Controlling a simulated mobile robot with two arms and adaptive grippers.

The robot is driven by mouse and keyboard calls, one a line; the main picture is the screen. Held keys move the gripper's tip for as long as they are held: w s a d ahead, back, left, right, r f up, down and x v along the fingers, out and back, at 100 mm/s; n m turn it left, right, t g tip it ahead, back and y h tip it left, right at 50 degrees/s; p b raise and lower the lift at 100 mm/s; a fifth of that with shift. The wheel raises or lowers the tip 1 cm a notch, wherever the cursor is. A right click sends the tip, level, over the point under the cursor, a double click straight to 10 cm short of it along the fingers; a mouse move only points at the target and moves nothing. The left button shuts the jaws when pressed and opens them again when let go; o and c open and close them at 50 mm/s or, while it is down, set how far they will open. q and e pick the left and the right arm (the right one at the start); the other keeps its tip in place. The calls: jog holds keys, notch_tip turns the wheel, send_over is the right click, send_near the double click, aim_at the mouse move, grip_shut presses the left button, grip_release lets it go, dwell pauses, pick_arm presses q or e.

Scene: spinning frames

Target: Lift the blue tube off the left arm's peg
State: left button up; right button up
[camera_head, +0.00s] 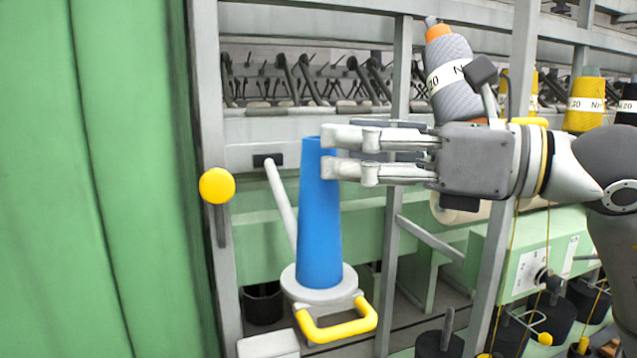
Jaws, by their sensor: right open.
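The blue tube (319,225) stands nearly upright, narrowing towards its top, on a round grey plate (302,284) with a yellow handle (340,330). A pale grey arm (282,205) slopes down to this plate from behind. The peg is hidden inside the tube. My right gripper (328,152) comes in level from the right. It is open, and its fingertips overlap the right side of the tube's upper end. I cannot tell whether they touch it. My left gripper is not in view.
A grey wound cone (453,90) with an orange tip stands behind my right gripper. Yellow cones (584,103) are at the far right. A grey upright post (208,130) with a yellow knob (217,186) stands left of the tube. A green panel (90,180) fills the left.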

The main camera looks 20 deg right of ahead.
aim_at(317, 147)
jog(key=p+x, duration=0.2)
jog(key=x, duration=0.1)
jog(key=shift+w+a, duration=0.15)
jog(key=shift+a, duration=0.05)
jog(key=shift+w+a+f, duration=0.15)
jog(key=shift+w+a, duration=0.3)
jog(key=shift+s+d, duration=0.1)
jog(key=shift+c, duration=0.5)
jog(key=c, duration=0.9)
